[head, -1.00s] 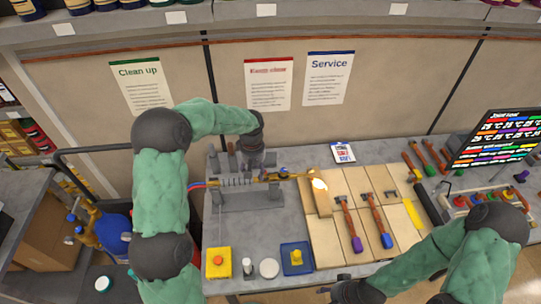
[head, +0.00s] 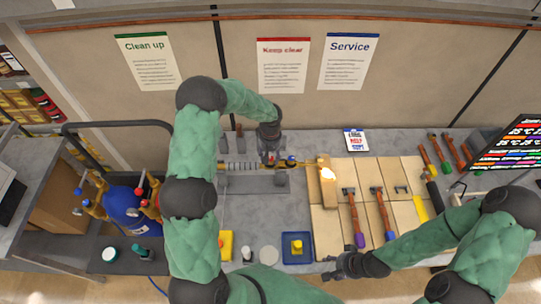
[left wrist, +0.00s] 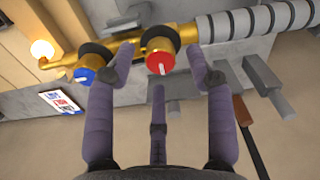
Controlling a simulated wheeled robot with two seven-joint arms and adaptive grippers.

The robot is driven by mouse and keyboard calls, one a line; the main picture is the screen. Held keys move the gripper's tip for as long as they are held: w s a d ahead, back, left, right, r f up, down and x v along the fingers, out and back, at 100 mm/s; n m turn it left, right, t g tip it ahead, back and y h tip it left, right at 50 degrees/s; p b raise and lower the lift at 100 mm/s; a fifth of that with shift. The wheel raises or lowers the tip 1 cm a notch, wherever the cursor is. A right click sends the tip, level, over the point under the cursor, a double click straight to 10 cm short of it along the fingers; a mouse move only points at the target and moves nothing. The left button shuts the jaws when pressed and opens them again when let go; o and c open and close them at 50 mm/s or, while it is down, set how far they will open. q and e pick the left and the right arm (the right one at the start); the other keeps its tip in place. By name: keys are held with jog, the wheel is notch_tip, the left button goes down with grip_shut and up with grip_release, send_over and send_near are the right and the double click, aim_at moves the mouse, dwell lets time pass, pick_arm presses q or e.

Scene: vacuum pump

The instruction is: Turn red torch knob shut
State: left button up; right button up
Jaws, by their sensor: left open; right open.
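The brass torch (head: 302,163) lies across a grey stand, with a flame (head: 327,172) at its right end. In the left wrist view its red knob (left wrist: 160,62) has a white pointer mark, and a blue knob (left wrist: 85,74) sits to its left. My left gripper (head: 268,155) is over the torch. In the left wrist view its open fingers (left wrist: 158,72) spread on both sides of the red knob, with a third finger below it. I see no clear contact. My right gripper (head: 335,268) is open and empty near the bench's front edge.
Pale boards (head: 390,212) with hammers lie right of the stand. A yellow block (head: 226,245) and a blue tray (head: 296,258) are at the front. Blue gas cylinder (head: 125,208) stands left. A card (head: 355,140) leans behind the torch.

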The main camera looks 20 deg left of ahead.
pick_arm(q)
jog(key=shift+s+f, duration=0.15)
jog(key=shift+f, duration=0.7)
grip_shut()
